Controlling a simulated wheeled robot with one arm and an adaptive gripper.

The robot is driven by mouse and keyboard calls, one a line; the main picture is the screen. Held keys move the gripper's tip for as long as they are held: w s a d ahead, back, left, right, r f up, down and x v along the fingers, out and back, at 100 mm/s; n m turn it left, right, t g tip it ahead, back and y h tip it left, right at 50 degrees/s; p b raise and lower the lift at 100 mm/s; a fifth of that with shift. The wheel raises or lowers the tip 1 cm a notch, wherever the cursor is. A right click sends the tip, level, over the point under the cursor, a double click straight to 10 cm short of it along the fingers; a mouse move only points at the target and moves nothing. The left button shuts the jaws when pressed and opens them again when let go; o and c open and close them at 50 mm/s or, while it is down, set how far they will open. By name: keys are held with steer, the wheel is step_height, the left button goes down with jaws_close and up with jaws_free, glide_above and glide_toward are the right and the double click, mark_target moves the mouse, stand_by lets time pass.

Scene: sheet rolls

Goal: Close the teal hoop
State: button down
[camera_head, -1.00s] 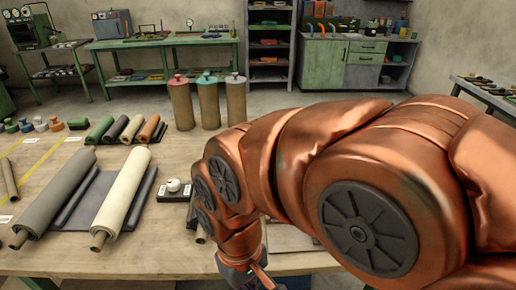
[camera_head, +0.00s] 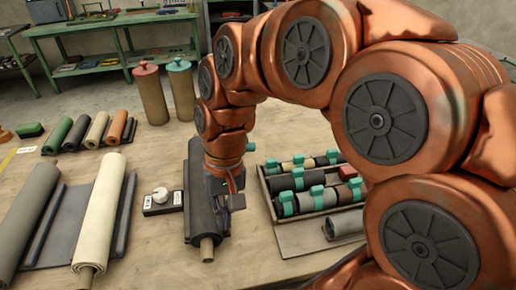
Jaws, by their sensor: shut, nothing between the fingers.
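My gripper (camera_head: 224,222) is small and dark in the head view, pointing down over the near part of a dark grey roll (camera_head: 205,222). Its fingers look shut and empty; I cannot tell whether they touch the roll. Several teal hoops, such as one at the tray's front left (camera_head: 286,204) and one beside it (camera_head: 318,197), sit around rolls in the tray to the right of the gripper. A small teal piece (camera_head: 251,147) shows just right of my wrist. I cannot tell which hoop is open. My arm hides part of the dark roll.
The wooden tray (camera_head: 277,226) of short rolls stands right of the gripper. A small dial box (camera_head: 162,201) is close on the left. A cream roll (camera_head: 104,205) and a grey roll (camera_head: 28,225) lie farther left. Tall capped rolls (camera_head: 150,95) stand behind.

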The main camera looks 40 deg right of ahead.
steer(key=w+d+m+t+y, duration=0.1)
steer(key=w+d+m+y, duration=0.2)
steer(key=w, duration=0.4)
steer(key=w+d+m, duration=0.3)
steer(key=w+d, duration=0.2)
steer(key=w, duration=0.2)
steer(key=w+d+m+t+y, duration=0.1)
steer(key=w+d+m+y, duration=0.2)
steer(key=w, duration=0.4)
steer(key=w+d+f+m+t, duration=0.1)
steer(key=d+f+m, duration=0.25)
steer(key=d, duration=0.45)
steer(key=w+d+f+m+t+h, duration=0.1)
steer(key=d+f+m, duration=0.25)
steer(key=d, duration=0.55)
steer(key=w+d+f+m+t, duration=0.1)
steer(key=d+f+m, duration=0.25)
steer(key=d, duration=0.45)
steer(key=shift+n, duration=0.45)
steer(key=p+x, duration=0.2)
steer(key=x, duration=0.8)
steer(key=shift+s+a+f, duration=0.1)
steer(key=shift+a+f, duration=0.05)
steer(key=shift+f, duration=0.15)
steer(key=r, duration=0.1)
steer(key=a+r+p, duration=0.1)
steer(key=shift+r, duration=0.25)
steer(key=shift+a+r, duration=0.4)
steer(key=shift+r, duration=0.05)
